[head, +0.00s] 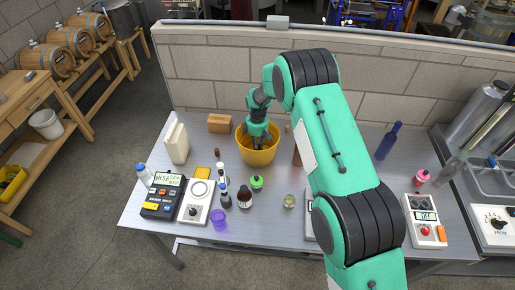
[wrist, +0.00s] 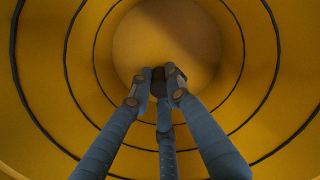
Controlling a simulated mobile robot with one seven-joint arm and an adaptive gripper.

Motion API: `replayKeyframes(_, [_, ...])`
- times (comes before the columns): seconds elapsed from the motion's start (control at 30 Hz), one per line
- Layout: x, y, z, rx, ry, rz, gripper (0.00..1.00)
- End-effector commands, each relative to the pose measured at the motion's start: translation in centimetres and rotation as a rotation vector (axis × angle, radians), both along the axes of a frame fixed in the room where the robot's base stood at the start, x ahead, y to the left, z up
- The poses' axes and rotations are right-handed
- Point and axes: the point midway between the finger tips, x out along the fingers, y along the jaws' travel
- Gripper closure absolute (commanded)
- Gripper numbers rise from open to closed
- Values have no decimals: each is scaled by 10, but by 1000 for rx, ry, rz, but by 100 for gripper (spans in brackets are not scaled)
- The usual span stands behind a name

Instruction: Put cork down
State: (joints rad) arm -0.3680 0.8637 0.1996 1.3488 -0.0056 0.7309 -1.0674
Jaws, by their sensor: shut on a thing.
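My gripper (head: 258,140) reaches down into the yellow bucket (head: 244,152) on the workbench. In the wrist view, my gripper (wrist: 158,86) has its three blue-grey fingers drawn together near the middle of the bucket (wrist: 75,62). They are shut on a small dark brown thing, which seems to be the cork (wrist: 158,74); the fingertips hide most of it. The round bucket floor shows beyond the tips. I cannot tell whether the cork touches the floor. In the head view the cork is hidden by the bucket and my gripper.
The bucket wall surrounds my fingers closely. A brown block (head: 220,124) and a white canister (head: 176,142) stand left of the bucket. A green-capped item (head: 257,182), a dark bottle (head: 245,196) and a small jar (head: 289,201) stand in front. A blue bottle (head: 388,141) stands right.

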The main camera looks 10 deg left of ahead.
Motion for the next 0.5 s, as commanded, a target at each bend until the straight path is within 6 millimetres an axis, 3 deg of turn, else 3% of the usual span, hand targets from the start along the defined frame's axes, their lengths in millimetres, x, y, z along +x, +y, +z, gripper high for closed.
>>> replayKeyframes(0.5, [0,0,-11,1,-1,0,91])
